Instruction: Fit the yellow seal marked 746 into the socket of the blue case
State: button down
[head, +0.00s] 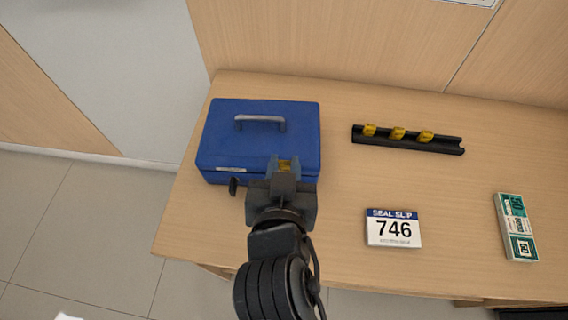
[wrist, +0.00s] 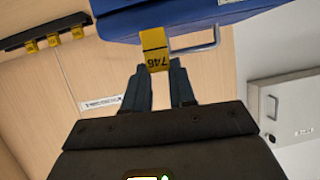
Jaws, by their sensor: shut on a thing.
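The blue case (head: 222,125) stands shut at the left of the counter, its silver handle (head: 260,119) on the lid. It also shows at the top of the wrist view (wrist: 235,12). My gripper (head: 285,166) is shut on a yellow seal (head: 285,164). In the wrist view the seal (wrist: 154,42), marked 746, sticks out from between the fingertips (wrist: 158,74) towards the case. In the head view the gripper is over the case's front right part. The socket cannot be made out; gripper and seal cover that part. Whether the seal touches the case cannot be told.
A black rack (head: 440,147) with three yellow seals (head: 398,133) lies right of the case. A slip reading 746 (head: 394,228) lies near the front edge, and a green-and-white banknote bundle (head: 516,227) at the right. The counter between case and slip is clear.

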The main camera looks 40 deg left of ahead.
notch_tip(320, 180, down, 3)
jog(key=shift+r+b, duration=0.15)
jog(key=shift+b, duration=0.9)
jog(key=shift+d, duration=0.1)
dwell(0.3)
jog(key=shift+f+b, duration=0.35)
jog(key=shift+f, duration=0.75)
dwell(2.4)
jog(key=c, duration=0.8)
grip_release()
jog(key=shift+c, duration=0.2)
jog(key=shift+o, duration=0.3)
